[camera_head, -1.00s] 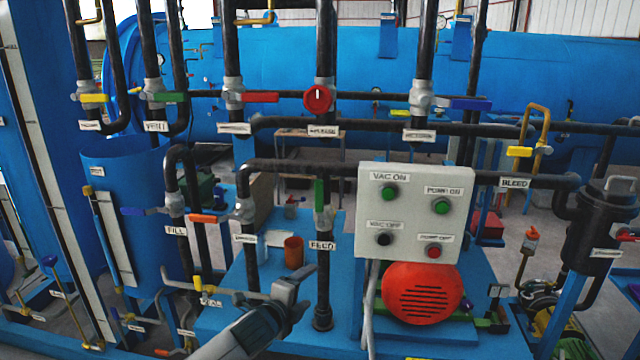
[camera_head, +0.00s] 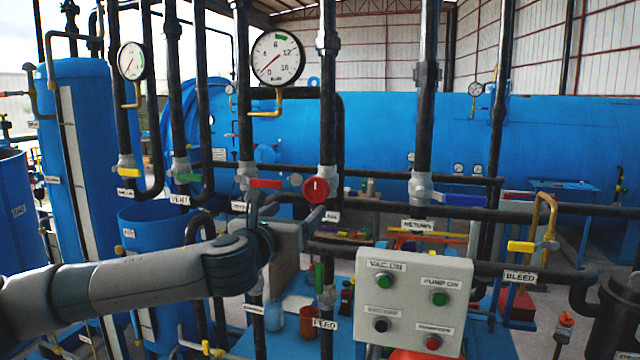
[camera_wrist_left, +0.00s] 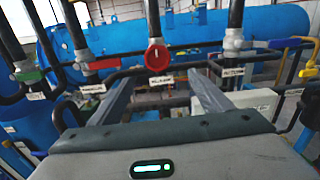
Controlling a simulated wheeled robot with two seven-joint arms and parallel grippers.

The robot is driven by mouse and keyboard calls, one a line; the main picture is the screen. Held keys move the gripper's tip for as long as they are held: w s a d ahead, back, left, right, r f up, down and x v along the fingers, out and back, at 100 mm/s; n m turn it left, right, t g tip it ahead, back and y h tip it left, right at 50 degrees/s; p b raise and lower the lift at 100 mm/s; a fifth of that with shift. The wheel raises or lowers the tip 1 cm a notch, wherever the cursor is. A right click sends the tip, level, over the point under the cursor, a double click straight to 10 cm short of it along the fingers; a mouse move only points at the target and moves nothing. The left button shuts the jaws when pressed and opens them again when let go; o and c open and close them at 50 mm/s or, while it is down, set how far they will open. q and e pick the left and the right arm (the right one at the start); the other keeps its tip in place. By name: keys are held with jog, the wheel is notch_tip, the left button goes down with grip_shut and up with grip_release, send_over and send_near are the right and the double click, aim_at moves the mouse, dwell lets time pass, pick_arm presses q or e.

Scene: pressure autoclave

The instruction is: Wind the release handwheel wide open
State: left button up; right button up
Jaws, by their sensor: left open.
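The release handwheel (camera_head: 316,190) is a small red round knob with a white mark, on a grey valve body on a vertical black pipe. In the left wrist view the red handwheel (camera_wrist_left: 157,55) is upper centre, between and beyond the fingers, with the "RELEASE" label below it. My left gripper (camera_head: 285,208) is open and empty, just left of and slightly below the handwheel in the head view. Its fingers show spread in the wrist view (camera_wrist_left: 160,82), with a visible gap to the wheel. My right gripper is not in view.
A red lever (camera_head: 265,184) sits left of the handwheel and a blue lever (camera_head: 465,200) right of it. A grey control box (camera_head: 414,300) with buttons stands below right. A pressure gauge (camera_head: 277,58) hangs above. Black pipes run across and upright around the wheel.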

aim_at(315, 190)
pick_arm(q)
jog(key=shift+a+r, duration=0.2)
jog(key=shift+a, duration=0.2)
jog(key=shift+w+d, duration=0.1)
jog(key=p+x, duration=0.7)
jog(key=x, duration=0.8)
jog(key=shift+w+d+r, duration=0.1)
jog(key=shift+w, duration=0.1)
jog(key=shift+p+x, duration=0.5)
jog(key=shift+x, duration=0.4)
jog(key=shift+c, duration=0.2)
jog(key=c, duration=1)
